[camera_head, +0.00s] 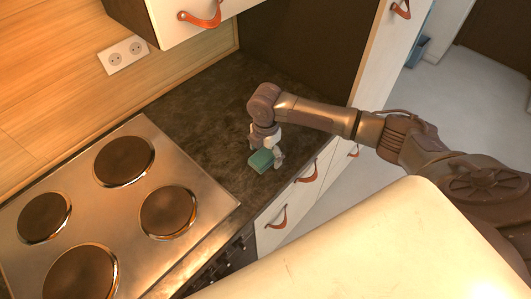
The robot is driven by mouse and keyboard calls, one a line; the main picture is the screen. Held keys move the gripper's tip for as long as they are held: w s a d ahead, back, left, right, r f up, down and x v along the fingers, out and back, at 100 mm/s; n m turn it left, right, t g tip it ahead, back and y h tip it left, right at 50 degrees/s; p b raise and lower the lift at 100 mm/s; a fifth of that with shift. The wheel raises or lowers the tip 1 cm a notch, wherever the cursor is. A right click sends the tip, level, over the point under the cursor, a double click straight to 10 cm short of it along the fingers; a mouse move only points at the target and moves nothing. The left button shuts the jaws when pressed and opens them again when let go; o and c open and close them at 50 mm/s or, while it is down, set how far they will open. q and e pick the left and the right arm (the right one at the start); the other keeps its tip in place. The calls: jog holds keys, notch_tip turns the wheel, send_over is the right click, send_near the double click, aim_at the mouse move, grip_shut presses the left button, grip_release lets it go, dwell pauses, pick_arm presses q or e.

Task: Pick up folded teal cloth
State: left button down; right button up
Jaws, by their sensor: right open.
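The folded teal cloth (261,160) is a small, thick block lying on the dark countertop (205,130), to the right of the stove. My right gripper (265,150) points down right at the cloth, with its fingers open around or beside it. One finger shows at the cloth's right side; the other is hard to make out. I cannot tell whether the fingers touch the cloth. My left gripper is not in view.
A steel stove (120,215) with several dark hotplates fills the left. White drawers with leather pulls (277,217) lie below the counter's front edge. A wall cabinet (185,15) hangs above, and a tall cabinet stands behind my right arm. Counter left of the cloth is clear.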

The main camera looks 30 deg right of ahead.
aim_at(268, 153)
jog(key=shift+f, duration=0.15)
jog(key=shift+c, duration=0.2)
jog(key=c, duration=1.1)
jog(key=shift+w+r, duration=0.1)
jog(key=shift+r, duration=0.35)
jog(key=r, duration=0.1)
jog(key=r+b, duration=0.2)
jog(key=shift+s+d+r, duration=0.2)
jog(key=shift+s+d, duration=0.05)
jog(key=shift+d, duration=0.05)
jog(key=s+d+r+b, duration=0.2)
jog(key=s+d+r, duration=0.4)
jog(key=s+d, duration=0.1)
jog(key=shift+s+d+r, duration=0.35)
jog(key=shift+s+r, duration=0.05)
